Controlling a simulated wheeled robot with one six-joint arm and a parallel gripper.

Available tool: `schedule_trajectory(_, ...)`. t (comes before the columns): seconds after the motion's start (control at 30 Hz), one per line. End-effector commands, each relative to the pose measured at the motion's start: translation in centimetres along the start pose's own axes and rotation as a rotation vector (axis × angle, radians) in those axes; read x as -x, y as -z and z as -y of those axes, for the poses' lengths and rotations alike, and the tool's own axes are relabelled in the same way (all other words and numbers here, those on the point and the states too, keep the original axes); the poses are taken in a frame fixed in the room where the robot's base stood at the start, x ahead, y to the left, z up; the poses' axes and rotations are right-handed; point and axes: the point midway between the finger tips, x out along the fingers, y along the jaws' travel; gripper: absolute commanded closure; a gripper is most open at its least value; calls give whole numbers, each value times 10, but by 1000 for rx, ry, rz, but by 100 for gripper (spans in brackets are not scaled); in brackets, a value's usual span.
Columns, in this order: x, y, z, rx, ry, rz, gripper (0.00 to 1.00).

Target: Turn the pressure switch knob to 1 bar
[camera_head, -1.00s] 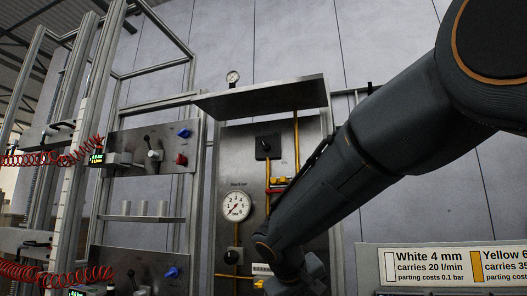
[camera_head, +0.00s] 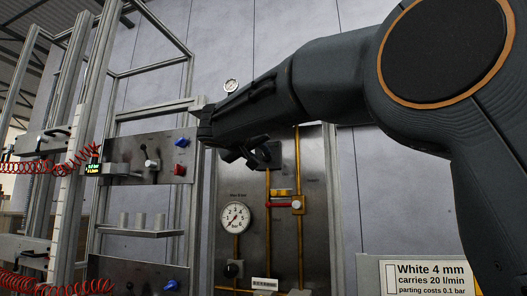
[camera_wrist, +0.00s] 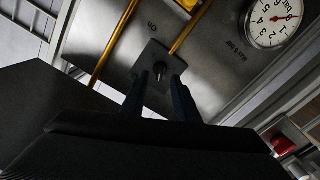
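A black box with a small knob (camera_wrist: 159,74) sits on the steel panel in the wrist view. It also shows in the head view (camera_head: 268,152), partly behind my gripper. Its lettering and setting are too small to read, so I cannot tell for sure that it is the pressure switch. My gripper (camera_wrist: 160,80) faces the box, its two dark fingers apart, one on each side of the knob. I cannot tell whether they touch it. A round bar gauge (camera_head: 235,217) sits lower left on the same panel, its needle pointing to the lower left; it also shows in the wrist view (camera_wrist: 274,19).
Yellow pipes (camera_head: 299,225) run up the panel, with a red-handled valve (camera_head: 281,204). A black round knob (camera_head: 232,270) sits below the gauge. A left panel (camera_head: 128,150) carries a blue knob (camera_head: 182,142) and a red knob (camera_head: 179,169). A sign (camera_head: 431,276) stands lower right.

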Motion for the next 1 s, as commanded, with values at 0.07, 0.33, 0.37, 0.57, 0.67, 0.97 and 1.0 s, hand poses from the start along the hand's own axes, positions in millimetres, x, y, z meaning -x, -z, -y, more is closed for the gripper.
schedule_trajectory(0.07, -13, 1, -2, 2, -1, 3, 72)
schedule_trajectory(0.33, -36, -1, -2, 1, -2, 3, 72)
schedule_trajectory(0.37, -37, -1, -2, 0, -3, 3, 72)
schedule_trajectory(0.57, -38, -2, -2, 0, -2, 3, 72)
schedule_trajectory(0.67, -37, -2, -2, 1, -2, 3, 80)
schedule_trajectory(0.97, -37, -2, -2, 7, -2, 2, 100)
schedule_trajectory(1.0, -37, -2, -2, 13, -2, 2, 100)
